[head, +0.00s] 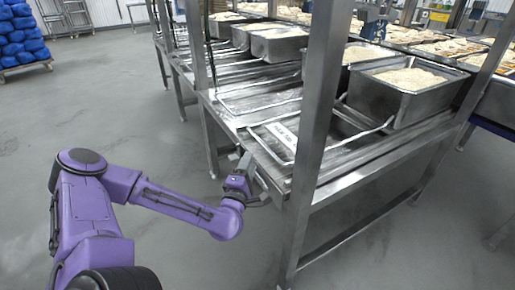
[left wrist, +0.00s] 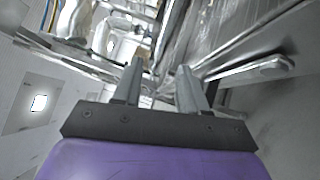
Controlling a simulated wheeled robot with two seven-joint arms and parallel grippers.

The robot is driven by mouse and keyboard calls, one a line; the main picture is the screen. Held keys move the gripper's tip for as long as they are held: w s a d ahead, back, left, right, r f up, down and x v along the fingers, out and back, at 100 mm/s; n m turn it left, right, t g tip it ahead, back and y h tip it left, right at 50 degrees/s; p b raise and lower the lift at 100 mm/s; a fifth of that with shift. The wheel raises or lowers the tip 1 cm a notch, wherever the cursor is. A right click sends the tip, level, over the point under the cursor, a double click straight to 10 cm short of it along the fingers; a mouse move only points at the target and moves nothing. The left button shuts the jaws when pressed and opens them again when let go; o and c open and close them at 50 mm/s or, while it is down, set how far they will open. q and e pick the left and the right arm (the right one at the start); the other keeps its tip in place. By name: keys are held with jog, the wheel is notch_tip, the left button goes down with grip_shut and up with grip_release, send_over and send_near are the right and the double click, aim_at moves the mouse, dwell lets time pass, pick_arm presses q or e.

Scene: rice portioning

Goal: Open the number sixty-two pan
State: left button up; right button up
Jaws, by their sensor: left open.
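A flat metal pan cover with a white label (head: 283,135) lies at the near end of the steel rack in the head view. The label's number is too small to read, so I cannot tell whether this is the sixty-two pan. My left gripper (head: 254,173) is at the rack's front edge, just below and left of the label. In the left wrist view its two fingers (left wrist: 160,68) are apart with nothing clearly between them. A metal bar with a rounded end (left wrist: 270,67) shows right of the fingers. My right gripper is not in view.
A deep steel pan of rice (head: 405,85) stands on the rack at the right, with other rice pans (head: 280,42) behind. A steel upright post (head: 312,130) stands right of my left gripper. The grey floor (head: 110,110) at the left is clear, with blue sacks (head: 22,38) beyond.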

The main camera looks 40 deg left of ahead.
pick_arm(q)
jog(key=x, duration=1)
jog(key=shift+w+f, duration=0.15)
grip_shut()
